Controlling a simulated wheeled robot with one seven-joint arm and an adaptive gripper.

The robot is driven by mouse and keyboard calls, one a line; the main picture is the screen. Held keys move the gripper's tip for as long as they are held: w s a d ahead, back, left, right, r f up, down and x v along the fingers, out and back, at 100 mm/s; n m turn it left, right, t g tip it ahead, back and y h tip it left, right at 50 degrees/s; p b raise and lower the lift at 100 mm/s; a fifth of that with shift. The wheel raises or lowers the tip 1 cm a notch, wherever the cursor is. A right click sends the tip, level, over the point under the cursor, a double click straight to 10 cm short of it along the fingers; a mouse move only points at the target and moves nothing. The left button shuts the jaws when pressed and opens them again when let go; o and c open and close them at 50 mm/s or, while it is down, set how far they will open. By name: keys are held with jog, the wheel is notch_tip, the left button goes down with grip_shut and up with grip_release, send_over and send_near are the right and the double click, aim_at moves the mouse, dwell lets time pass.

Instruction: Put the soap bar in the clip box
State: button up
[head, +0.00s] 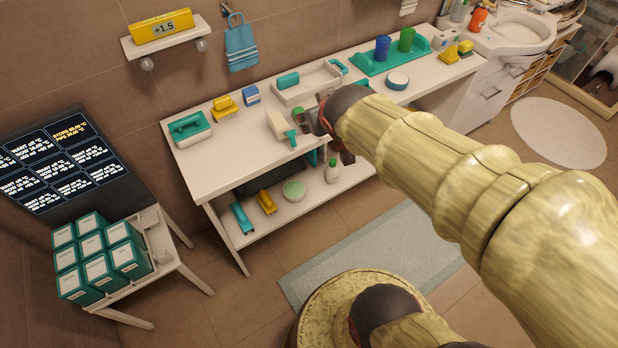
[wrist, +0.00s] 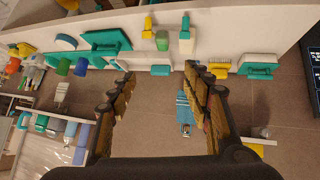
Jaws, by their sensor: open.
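A white box with a teal clip-like top (head: 190,127) stands at the left end of the white table and looks like the clip box. It also shows at the right in the wrist view (wrist: 258,66). A small green block (head: 298,114) lies near the table's front edge, and it also shows in the wrist view (wrist: 162,41). It may be the soap bar, but I cannot tell for sure. My gripper (head: 325,138) is at the table's front edge, just right of this block. In the wrist view my gripper (wrist: 159,74) is open, with nothing between its fingers.
A pale block with a teal handle (head: 278,124) lies left of the green block. A white tray (head: 318,86) and yellow dispenser-like item (head: 224,107) stand behind. A teal tray (head: 372,67) holds cups. A lower shelf (head: 270,221) holds several items. Free tabletop lies front left.

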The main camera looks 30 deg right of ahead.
jog(key=s+a+n+g+y, duration=0.1)
jog(key=s+a+g+y, duration=0.2)
jog(key=s+a, duration=0.8)
jog(key=s, duration=0.4)
jog(key=shift+a+r, duration=0.3)
jog(key=shift+a, duration=0.1)
